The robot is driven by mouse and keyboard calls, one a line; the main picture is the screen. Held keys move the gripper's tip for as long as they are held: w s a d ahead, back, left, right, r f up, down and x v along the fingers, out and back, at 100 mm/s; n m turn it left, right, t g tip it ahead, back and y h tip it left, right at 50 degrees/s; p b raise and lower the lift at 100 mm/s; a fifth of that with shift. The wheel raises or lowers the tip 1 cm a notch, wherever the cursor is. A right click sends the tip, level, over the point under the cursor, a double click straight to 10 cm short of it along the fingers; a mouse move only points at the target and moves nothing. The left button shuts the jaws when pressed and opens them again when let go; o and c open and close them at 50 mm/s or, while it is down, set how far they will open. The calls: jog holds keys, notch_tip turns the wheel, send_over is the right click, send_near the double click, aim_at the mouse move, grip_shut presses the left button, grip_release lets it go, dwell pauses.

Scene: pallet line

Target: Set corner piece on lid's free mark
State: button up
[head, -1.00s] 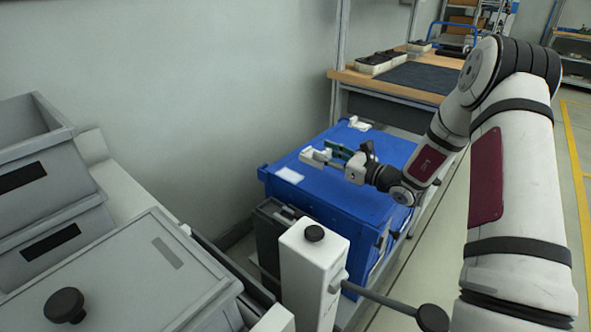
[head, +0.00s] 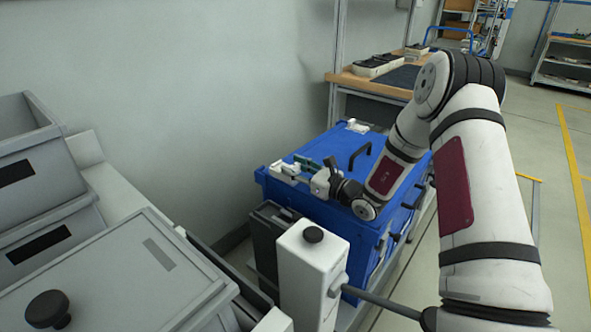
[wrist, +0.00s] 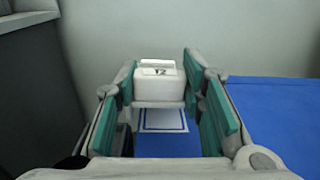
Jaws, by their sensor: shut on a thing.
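In the head view my gripper (head: 301,168) is shut on the corner piece (head: 283,172) at the near left corner of the blue lid (head: 330,155). A white mark with a blue outline (wrist: 163,120) shows on the lid below the piece, partly covered by it. Whether the piece touches the lid is unclear. In the head view the mark is hidden.
Another white corner piece (head: 357,126) sits at the lid's far corner. A black handle (head: 360,155) stands up from the lid. A grey wall (head: 200,110) is to the left, and a white post with a black knob (head: 313,265) stands in front of the blue box.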

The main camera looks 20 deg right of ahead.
jog(key=shift+f+b, duration=0.3)
jog(key=shift+f, duration=0.1)
jog(key=shift+f, duration=0.2)
jog(key=o, duration=1.1)
jog(key=shift+s+f, duration=0.1)
